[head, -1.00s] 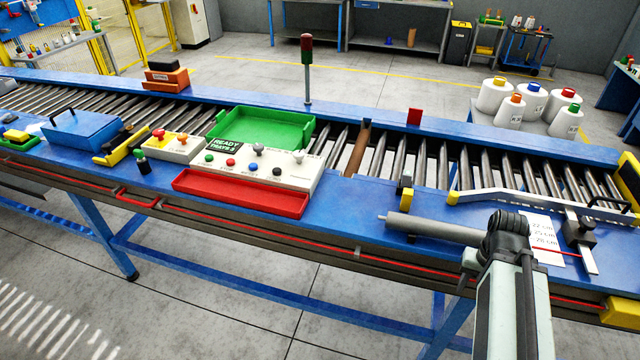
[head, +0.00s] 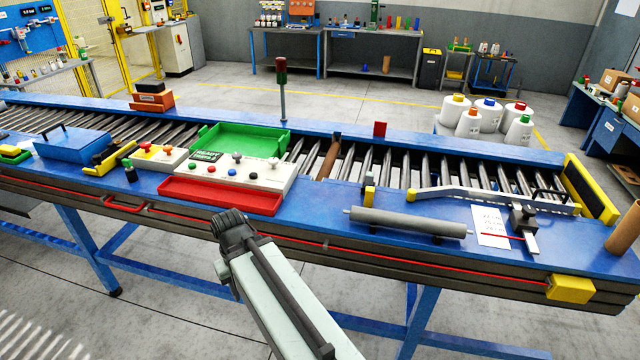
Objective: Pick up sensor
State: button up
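No part can be named the sensor with certainty. My arm reaches up from the bottom of the head view and ends in a dark joint in front of the red tray. No gripper fingers show, so what they hold cannot be seen. The block stands to the right of this dark joint, well apart from it.
A grey roller (head: 408,222) lies on the ledge beside a paper sheet (head: 491,227) and a sliding gauge (head: 524,222). A red tray (head: 220,195), a button panel (head: 235,174) and a green tray (head: 240,140) stand left. A signal post (head: 282,95) rises behind.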

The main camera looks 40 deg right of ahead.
aim_at(369, 179)
jog(key=u, duration=0.2)
jog(key=i, duration=1)
jog(key=z, duration=0.1)
